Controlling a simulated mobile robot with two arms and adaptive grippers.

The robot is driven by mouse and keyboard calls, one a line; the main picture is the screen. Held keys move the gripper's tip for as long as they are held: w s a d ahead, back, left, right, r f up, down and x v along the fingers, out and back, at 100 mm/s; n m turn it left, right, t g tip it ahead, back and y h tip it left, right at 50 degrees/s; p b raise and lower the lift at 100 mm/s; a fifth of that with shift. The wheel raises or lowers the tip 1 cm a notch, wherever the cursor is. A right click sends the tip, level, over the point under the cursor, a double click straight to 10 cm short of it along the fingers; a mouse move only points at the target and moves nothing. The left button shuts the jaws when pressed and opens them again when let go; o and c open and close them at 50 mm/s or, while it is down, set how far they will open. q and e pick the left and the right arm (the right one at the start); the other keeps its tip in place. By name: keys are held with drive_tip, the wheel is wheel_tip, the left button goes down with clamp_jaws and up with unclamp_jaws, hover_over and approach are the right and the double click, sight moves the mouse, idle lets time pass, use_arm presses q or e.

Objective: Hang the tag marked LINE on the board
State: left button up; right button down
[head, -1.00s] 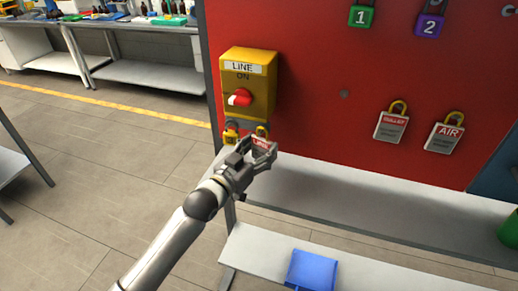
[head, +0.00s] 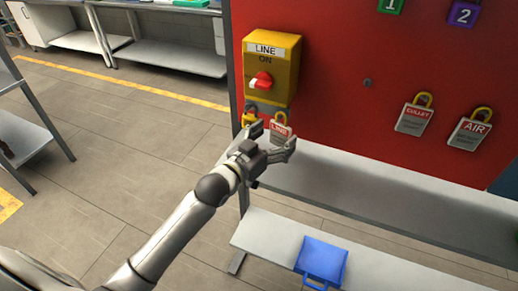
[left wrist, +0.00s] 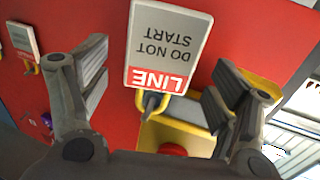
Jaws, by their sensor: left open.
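The LINE tag (head: 281,131), white with a red band, is below the yellow switch box (head: 284,62) on the red board (head: 330,60). In the left wrist view the LINE tag (left wrist: 170,45) appears upside down, its yellow loop at a dark peg; whether the loop is fully around the peg is hard to tell. My left gripper (head: 275,140) is open just in front of and below the tag. In the left wrist view its fingers (left wrist: 163,85) stand apart on either side, with visible gaps to the tag. My right gripper is not in view.
The CULLET tag (head: 414,117) and AIR tag (head: 469,132) hang to the right, with a bare peg (head: 367,83) between. A grey shelf (head: 380,190) runs below; a blue object (head: 321,262) lies on the lower shelf.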

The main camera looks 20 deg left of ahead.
use_arm(q)
drive_tip(key=v, duration=1)
drive_tip(key=shift+s, duration=0.3)
drive_tip(key=s+a+f+n+g+y, duration=0.1)
drive_tip(key=s+a+f+g, duration=0.1)
drive_tip(key=f, duration=1)
drive_tip(key=s+a+f+g+y+b, duration=0.1)
drive_tip(key=s+a+f+g+y, duration=0.15)
drive_tip(key=f, duration=1.05)
drive_tip(key=s+a+f+n+g+y, duration=0.1)
drive_tip(key=a+f+g, duration=0.1)
drive_tip(key=f, duration=1)
drive_tip(key=s+f+g, duration=0.6)
drive_tip(key=s+f, duration=1.2)
drive_tip(key=s+d+f+g, duration=0.1)
drive_tip(key=s+f, duration=0.3)
drive_tip(key=s, duration=0.5)
drive_tip(key=s+d+f+m+g, duration=0.1)
drive_tip(key=s+f, duration=0.3)
drive_tip(key=s, duration=0.5)
drive_tip(key=shift+d+f+g+y+b, duration=0.15)
drive_tip(key=shift+d+g+y+b, duration=0.25)
drive_tip(key=shift+d+g, duration=0.45)
